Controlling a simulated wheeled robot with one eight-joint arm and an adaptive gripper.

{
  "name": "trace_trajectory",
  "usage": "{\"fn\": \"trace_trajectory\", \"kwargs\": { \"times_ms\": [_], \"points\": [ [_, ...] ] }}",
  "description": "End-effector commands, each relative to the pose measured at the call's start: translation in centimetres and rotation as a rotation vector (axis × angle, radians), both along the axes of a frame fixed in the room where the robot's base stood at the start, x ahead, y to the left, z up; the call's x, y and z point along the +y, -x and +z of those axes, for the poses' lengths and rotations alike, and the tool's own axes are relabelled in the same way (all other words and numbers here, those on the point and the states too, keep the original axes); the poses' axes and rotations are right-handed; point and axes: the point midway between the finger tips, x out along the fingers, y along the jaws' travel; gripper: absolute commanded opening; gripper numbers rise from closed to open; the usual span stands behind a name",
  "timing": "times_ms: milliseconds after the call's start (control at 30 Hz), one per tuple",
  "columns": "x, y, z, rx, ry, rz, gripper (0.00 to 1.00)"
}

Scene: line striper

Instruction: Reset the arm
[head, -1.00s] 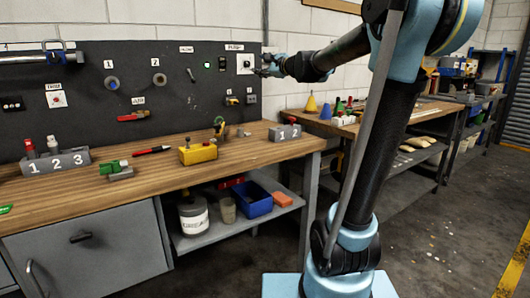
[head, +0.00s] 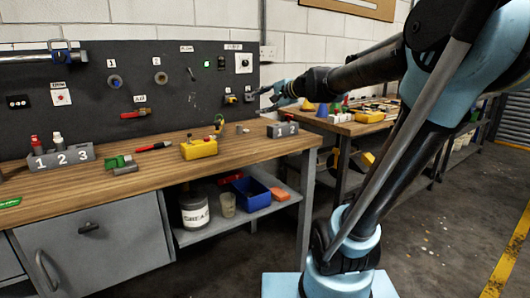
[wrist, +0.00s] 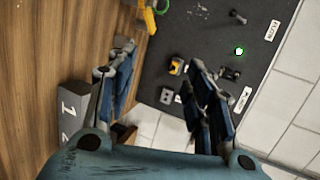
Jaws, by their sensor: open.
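My gripper (head: 266,99) is open at the right edge of the dark tool panel (head: 130,75), above the right end of the wooden bench. In the wrist view its two blue-padded fingers (wrist: 160,65) stand apart with nothing between them. A white plate with a dark knob (head: 243,63) is on the panel, up and left of my gripper. A small yellow-and-black panel device (head: 230,98) and a grey socket-like plate (wrist: 167,96) lie close beyond the fingers. A green light (head: 206,64) glows on the panel.
The bench (head: 110,190) carries a grey block marked 1 2 (head: 282,130), a yellow control box (head: 198,148) and a numbered rack (head: 60,158). A second bench (head: 345,127) with coloured cones stands behind my arm. The floor at right is clear.

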Motion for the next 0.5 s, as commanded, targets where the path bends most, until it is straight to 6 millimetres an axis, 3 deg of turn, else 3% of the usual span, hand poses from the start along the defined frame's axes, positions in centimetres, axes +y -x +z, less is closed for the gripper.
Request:
{"fn": "trace_trajectory", "kwargs": {
  "times_ms": [33,267,500],
  "points": [
    [-0.7,2.2,-2.4,-0.005,0.088,0.036,0.48],
    [-4.9,11.0,-12.8,0.007,0.487,0.212,0.48],
    [-11.3,19.9,-22.8,0.09,0.86,0.395,0.48]
  ]
}}
